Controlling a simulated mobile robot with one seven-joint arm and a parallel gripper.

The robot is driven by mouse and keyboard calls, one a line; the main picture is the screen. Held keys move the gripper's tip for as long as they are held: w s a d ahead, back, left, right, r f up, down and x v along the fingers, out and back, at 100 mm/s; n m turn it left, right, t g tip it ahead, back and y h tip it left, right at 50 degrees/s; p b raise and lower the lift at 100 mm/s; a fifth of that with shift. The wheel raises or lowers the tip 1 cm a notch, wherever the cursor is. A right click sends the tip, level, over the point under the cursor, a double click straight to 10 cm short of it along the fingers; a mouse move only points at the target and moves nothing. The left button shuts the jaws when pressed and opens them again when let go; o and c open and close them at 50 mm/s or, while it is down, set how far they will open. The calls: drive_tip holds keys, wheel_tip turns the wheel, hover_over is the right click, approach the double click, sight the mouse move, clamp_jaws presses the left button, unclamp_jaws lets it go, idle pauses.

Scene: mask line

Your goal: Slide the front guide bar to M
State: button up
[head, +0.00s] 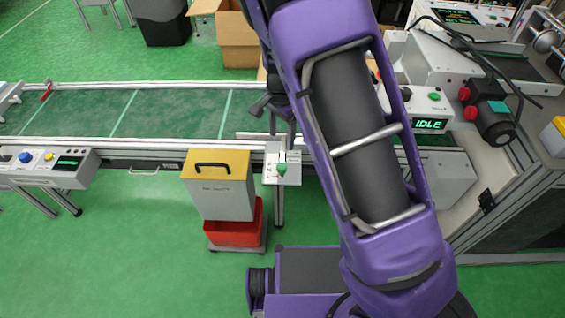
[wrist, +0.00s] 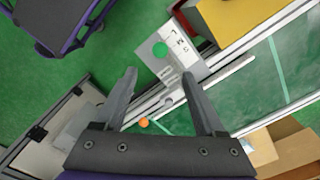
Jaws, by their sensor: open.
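A green round knob (wrist: 160,49) sits on a white plate (wrist: 186,65) at the front edge of the conveyor. Small letters are printed beside the knob; which letter it stands at I cannot tell. The knob also shows in the head view (head: 281,169). A pale guide bar (wrist: 228,79) runs along the belt's near side behind the plate. My gripper (wrist: 159,74) is open and empty, its fingertips apart on either side below the knob in the wrist picture. In the head view my gripper (head: 284,141) hangs above the rail, partly hidden by my arm.
A grey bin with a yellow lid (head: 218,186) stands left of the plate, above a red box (head: 238,228). A control box reading IDLE (head: 429,112) is at the right. A cardboard box (head: 237,42) stands behind the conveyor.

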sight(282, 166)
wheel_tip(282, 166, down, 13)
drive_tip(key=shift+r+b, duration=0.2)
drive_tip(key=shift+b, duration=0.75)
clamp_jaws()
idle(0.7)
